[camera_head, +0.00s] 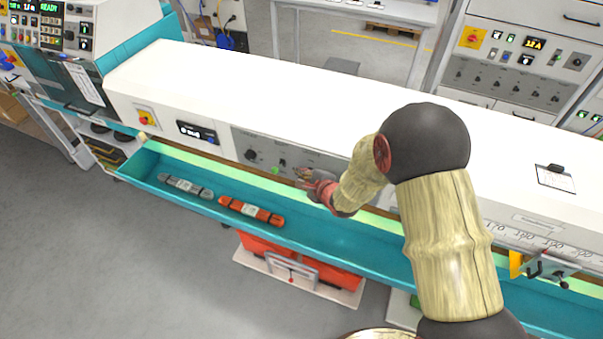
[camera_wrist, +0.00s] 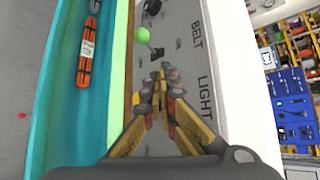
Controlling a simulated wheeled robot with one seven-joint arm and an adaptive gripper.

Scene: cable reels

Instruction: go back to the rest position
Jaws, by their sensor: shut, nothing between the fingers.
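My gripper (camera_head: 304,178) is in front of the machine's grey control panel, above the teal trough. In the wrist view my gripper (camera_wrist: 160,82) has its fingertips together with nothing visible between them. A green button (camera_wrist: 142,35) and a dark switch lever (camera_wrist: 156,52) are just beyond the fingertips on the panel, near the words BELT and LIGHT. The green button also shows in the head view (camera_head: 275,170), left of my gripper. I cannot tell whether the fingertips touch the panel.
The teal trough (camera_head: 335,237) runs along the front of the white machine (camera_head: 300,93). A grey reel-like bar (camera_head: 185,186) and an orange one (camera_head: 251,211) lie in it, left of my gripper. An orange crate (camera_head: 330,276) is below. Open grey floor (camera_head: 120,260) lies at left.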

